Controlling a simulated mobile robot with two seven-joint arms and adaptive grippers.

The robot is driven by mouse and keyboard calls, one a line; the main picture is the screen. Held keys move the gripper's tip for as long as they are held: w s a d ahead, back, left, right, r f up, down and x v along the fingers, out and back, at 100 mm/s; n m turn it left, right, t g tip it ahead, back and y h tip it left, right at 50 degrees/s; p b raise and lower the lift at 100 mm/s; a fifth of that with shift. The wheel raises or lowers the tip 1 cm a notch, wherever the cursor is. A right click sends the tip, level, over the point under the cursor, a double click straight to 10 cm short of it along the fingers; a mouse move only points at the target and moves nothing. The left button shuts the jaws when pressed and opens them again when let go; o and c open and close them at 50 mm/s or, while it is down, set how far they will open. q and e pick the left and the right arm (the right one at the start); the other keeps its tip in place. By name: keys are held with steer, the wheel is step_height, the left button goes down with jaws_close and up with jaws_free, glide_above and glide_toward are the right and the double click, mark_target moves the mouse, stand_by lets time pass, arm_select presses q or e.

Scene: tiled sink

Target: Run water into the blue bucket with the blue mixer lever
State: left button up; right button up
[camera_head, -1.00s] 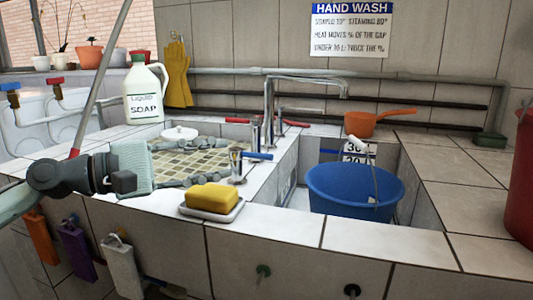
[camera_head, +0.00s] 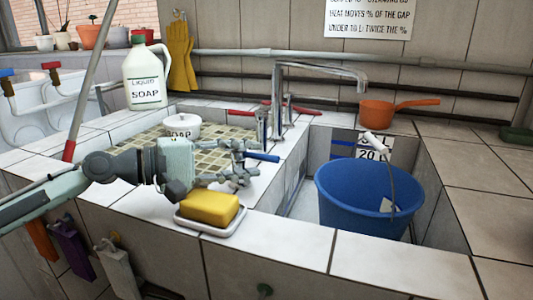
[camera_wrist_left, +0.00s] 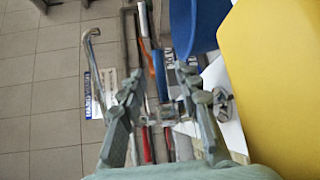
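The blue mixer lever (camera_head: 262,157) sticks out to the right from a chrome mixer by the basin's left rim. My left gripper (camera_head: 244,165) is just left of it, with its fingers pointing at it. In the wrist view my left gripper (camera_wrist_left: 160,80) is open, and the blue lever (camera_wrist_left: 158,76) shows between the fingertips; I cannot tell whether they touch it. The blue bucket (camera_head: 360,200) stands in the sink with its white-gripped handle (camera_head: 377,143) up. The chrome spout (camera_head: 322,70) is above and behind it. My right gripper is not in view.
A yellow sponge (camera_head: 210,207) on a white dish (camera_head: 213,226) is close below my left gripper. Red levers (camera_head: 290,108) are behind. A soap pot (camera_head: 182,130) and soap jug (camera_head: 145,80) stand at left. An orange pan (camera_head: 378,116) is on the back ledge.

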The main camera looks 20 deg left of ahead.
mark_target(262, 158)
arm_select(q)
steer(key=shift+p+x, duration=0.6)
steer(key=shift+x, duration=1.65)
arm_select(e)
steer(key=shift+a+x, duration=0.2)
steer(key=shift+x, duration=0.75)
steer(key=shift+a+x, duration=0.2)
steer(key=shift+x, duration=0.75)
arm_select(q)
steer(key=shift+c, duration=0.2)
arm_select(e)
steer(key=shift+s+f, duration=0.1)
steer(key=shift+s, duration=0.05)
arm_select(q)
jaws_close()
